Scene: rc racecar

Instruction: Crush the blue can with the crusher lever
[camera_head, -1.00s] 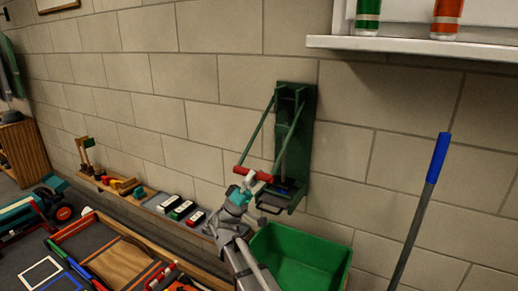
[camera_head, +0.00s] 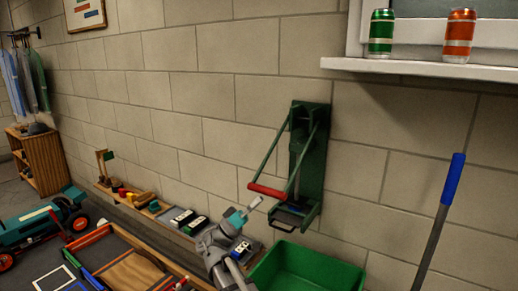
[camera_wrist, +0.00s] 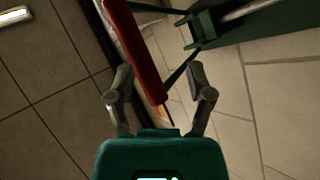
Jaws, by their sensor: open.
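The green crusher (camera_head: 311,150) is mounted on the block wall. Its lever slants out to the left and ends in a red handle (camera_head: 267,190). A small dark blue patch (camera_head: 291,208) shows low in the crusher; I cannot tell whether it is the blue can or what shape it has. My gripper (camera_head: 252,206) is open and empty, just below and left of the red handle. In the wrist view my gripper's fingers (camera_wrist: 160,80) are spread, and the red handle (camera_wrist: 135,48) runs through the view between them, seemingly beyond the tips.
A green bin (camera_head: 305,270) stands beneath the crusher. A shelf (camera_head: 420,70) at upper right holds a green can (camera_head: 381,33) and an orange can (camera_head: 459,36). A blue-gripped pole (camera_head: 440,215) leans at right. A low ledge with small items (camera_head: 140,198) runs left.

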